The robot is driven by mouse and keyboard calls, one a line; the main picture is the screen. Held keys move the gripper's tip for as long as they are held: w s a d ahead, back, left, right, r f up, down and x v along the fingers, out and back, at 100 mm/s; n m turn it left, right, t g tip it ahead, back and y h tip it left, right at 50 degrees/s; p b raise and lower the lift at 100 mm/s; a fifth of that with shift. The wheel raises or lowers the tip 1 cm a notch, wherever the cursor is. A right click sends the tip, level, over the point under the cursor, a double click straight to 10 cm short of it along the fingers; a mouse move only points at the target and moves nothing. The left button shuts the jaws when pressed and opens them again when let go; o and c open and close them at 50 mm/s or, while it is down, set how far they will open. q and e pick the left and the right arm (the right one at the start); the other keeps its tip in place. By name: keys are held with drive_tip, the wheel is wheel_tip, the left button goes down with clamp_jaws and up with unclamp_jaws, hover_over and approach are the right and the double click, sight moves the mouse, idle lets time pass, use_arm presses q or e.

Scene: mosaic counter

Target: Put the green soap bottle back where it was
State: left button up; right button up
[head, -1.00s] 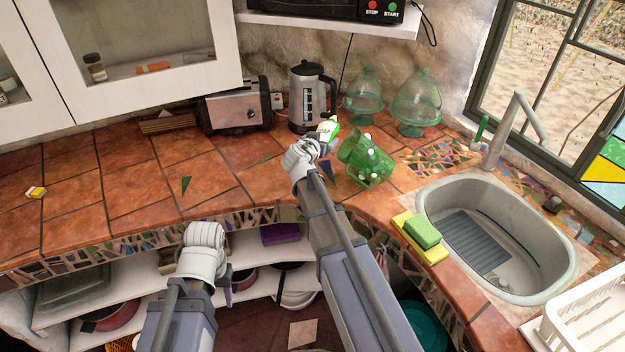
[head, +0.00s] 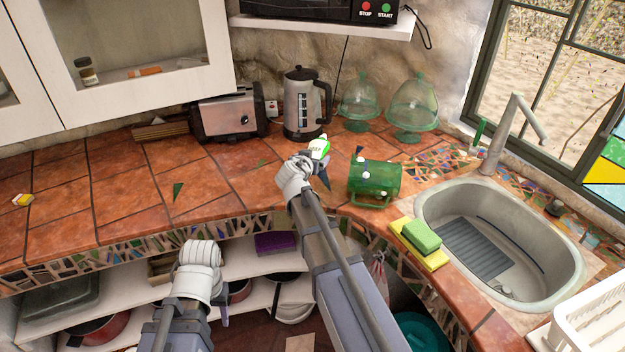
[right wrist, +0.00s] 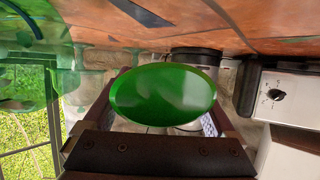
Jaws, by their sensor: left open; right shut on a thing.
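The green and white soap bottle (head: 319,149) is in my right gripper (head: 322,166), which is shut on it, just above the counter near the kettle. It looks tilted in the head view, and the fingers hide part of it. In the right wrist view, a green oval end of the bottle (right wrist: 163,93) fills the space between the jaws. My left gripper (head: 222,308) is open and empty, low in front of the counter's edge by the shelves.
The kettle (head: 303,105), toaster (head: 228,117) and glass domes (head: 413,105) stand behind. A sponge (head: 421,236) and sink (head: 500,245) are at right. The left counter is mostly clear.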

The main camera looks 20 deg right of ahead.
sight(313, 177)
use_arm(q)
drive_tip(key=shift+f, duration=0.4)
use_arm(e)
drive_tip(key=shift+f, duration=0.4)
use_arm(q)
wheel_tip(313, 177, down, 4)
drive_tip(key=b, duration=0.4)
drive_tip(key=shift+f+b, duration=0.25)
drive_tip(key=shift+b, duration=0.05)
use_arm(e)
wheel_tip(313, 177, down, 4)
drive_tip(key=shift+f, duration=0.3)
drive_tip(key=o, duration=1.4)
drive_tip(key=shift+f+b, duration=0.2)
drive_tip(key=shift+b, duration=0.1)
drive_tip(key=p+v, duration=0.1)
drive_tip(key=v, duration=0.2)
drive_tip(key=p+v, duration=0.2)
drive_tip(key=v, duration=0.2)
drive_tip(key=p+v, duration=0.1)
drive_tip(key=v, duration=0.2)
drive_tip(key=shift+s+a+r+p, duration=0.1)
drive_tip(key=shift+a+r+p, duration=0.1)
drive_tip(key=shift+r+p, duration=0.25)
use_arm(q)
drive_tip(key=shift+r, duration=2.3)
use_arm(e)
drive_tip(key=shift+s+a+r, duration=0.15)
drive_tip(key=shift+s+a, duration=0.35)
drive_tip(key=shift+s, duration=0.05)
